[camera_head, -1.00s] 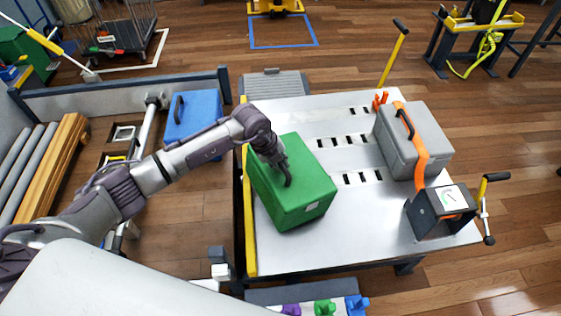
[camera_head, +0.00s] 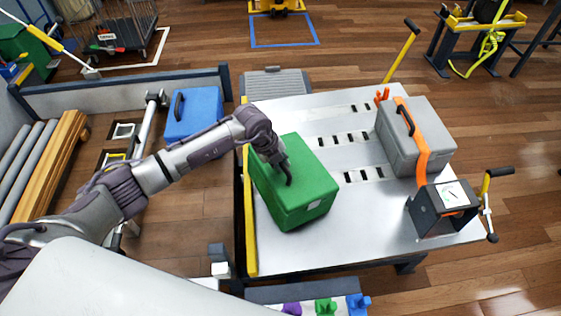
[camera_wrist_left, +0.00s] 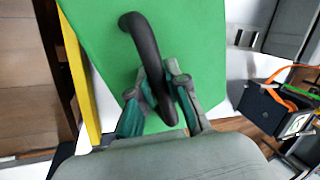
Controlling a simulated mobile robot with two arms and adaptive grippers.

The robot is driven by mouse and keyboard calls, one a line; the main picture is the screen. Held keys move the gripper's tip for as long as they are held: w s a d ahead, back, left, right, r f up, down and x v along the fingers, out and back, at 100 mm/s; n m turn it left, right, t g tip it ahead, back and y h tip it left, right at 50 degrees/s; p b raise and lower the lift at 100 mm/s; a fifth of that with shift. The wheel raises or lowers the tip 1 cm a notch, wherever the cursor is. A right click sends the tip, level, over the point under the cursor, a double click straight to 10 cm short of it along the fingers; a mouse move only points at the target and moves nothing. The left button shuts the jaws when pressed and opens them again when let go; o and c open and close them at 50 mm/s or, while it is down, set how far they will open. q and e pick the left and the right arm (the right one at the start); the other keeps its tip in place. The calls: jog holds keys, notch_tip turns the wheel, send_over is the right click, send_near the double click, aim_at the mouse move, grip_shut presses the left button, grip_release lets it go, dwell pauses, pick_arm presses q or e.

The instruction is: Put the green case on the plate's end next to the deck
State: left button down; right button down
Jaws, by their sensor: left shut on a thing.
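The green case (camera_head: 296,190) is at the left end of the metal plate (camera_head: 340,235), beside the yellow edge strip (camera_head: 250,225). It looks upright; I cannot tell whether its underside touches the plate. My left gripper (camera_head: 284,168) is shut on the dark handle of the case from above. In the left wrist view, the fingers (camera_wrist_left: 163,95) close around the curved black handle (camera_wrist_left: 148,55) over the green lid (camera_wrist_left: 190,35). My right gripper is not in view. The space left of the yellow strip is partly hidden by my left arm.
A grey case (camera_head: 408,150) with an orange strap stands at the plate's right, near a dial winch (camera_head: 443,208) with a crank. A yellow lever (camera_head: 397,55) rises behind. A blue case (camera_head: 193,112) stands left of the plate. The slotted plate middle is clear.

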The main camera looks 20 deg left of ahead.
pick_arm(q)
jog(key=shift+s+d+f, duration=0.15)
jog(key=shift+f, duration=0.2)
jog(key=shift+s+d+f, duration=0.1)
jog(key=shift+f, duration=0.25)
jog(key=c, duration=1.1)
grip_release()
jog(key=shift+w, duration=0.15)
jog(key=shift+a+f, duration=0.1)
jog(key=shift+f, duration=0.05)
jog(key=v, duration=1.2)
jog(key=shift+r, duration=0.2)
